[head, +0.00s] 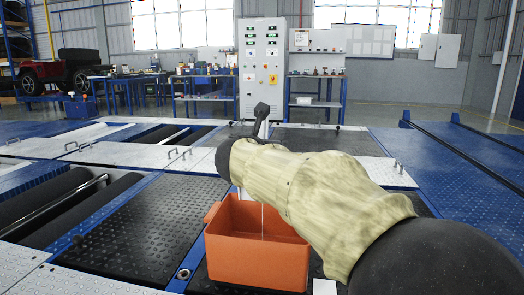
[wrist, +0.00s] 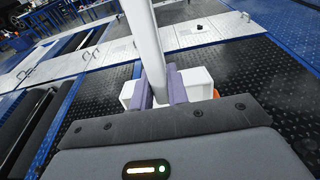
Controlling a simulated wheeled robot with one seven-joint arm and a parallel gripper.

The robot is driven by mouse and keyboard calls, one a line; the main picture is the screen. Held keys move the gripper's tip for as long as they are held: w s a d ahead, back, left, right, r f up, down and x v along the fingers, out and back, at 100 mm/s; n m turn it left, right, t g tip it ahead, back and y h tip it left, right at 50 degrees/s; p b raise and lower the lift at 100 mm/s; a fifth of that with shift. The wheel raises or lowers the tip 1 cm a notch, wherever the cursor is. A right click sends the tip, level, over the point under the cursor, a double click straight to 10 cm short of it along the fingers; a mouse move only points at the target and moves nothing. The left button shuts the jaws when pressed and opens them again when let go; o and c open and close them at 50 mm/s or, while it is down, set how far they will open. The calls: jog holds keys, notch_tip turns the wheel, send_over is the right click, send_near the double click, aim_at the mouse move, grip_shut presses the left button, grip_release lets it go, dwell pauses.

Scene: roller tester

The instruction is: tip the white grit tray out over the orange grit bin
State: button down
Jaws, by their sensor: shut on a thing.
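My gripper (wrist: 161,88) is shut, its two purple pads closed on a long white bar that appears to belong to the white grit tray (wrist: 196,80). White box-like parts show on both sides of the pads in the wrist view. In the head view my sleeved arm hides the gripper and most of the tray; a white strip (head: 263,129) with a dark end rises above the arm. The orange grit bin (head: 255,262) stands below the arm, its right side partly covered. A thin pale vertical line shows inside it. Tray contents are hidden.
The bin stands on black tread plates (head: 134,228). Rollers (head: 62,203) lie in a pit to the left. Blue ramps (head: 455,165) are at the right. A grey control cabinet (head: 262,70) and workbenches stand at the back. A small white piece (head: 325,287) shows beside the bin.

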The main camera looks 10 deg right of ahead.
jog(key=shift+w+r+p, duration=0.1)
jog(key=shift+p, duration=0.35)
jog(key=shift+w+d+p, duration=0.1)
jog(key=shift+p, duration=0.3)
jog(key=p, duration=0.2)
jog(key=w+g+p, duration=0.1)
jog(key=p, duration=0.2)
jog(key=w+p, duration=0.1)
jog(key=p, duration=0.1)
jog(key=shift+d+f+g+y, duration=0.25)
jog(key=shift+d+g+y, duration=0.15)
jog(key=p, duration=0.2)
jog(key=w+g+p, duration=0.1)
jog(key=p, duration=0.2)
jog(key=w+d+p, duration=0.1)
jog(key=p, duration=0.2)
jog(key=shift+w+f+g, duration=0.1)
jog(key=shift+f+g, duration=0.25)
jog(key=shift+g, duration=0.05)
jog(key=shift+w+p, duration=0.2)
jog(key=shift+p, duration=0.65)
jog(key=shift+d+y+p, duration=0.1)
jog(key=shift+y+p, duration=0.2)
jog(key=w+p, duration=0.1)
jog(key=p, duration=0.3)
jog(key=w+g+p, duration=0.1)
jog(key=p, duration=0.3)
jog(key=d+f+g+p, duration=0.1)
jog(key=p, duration=0.3)
jog(key=shift+w+y, duration=0.4)
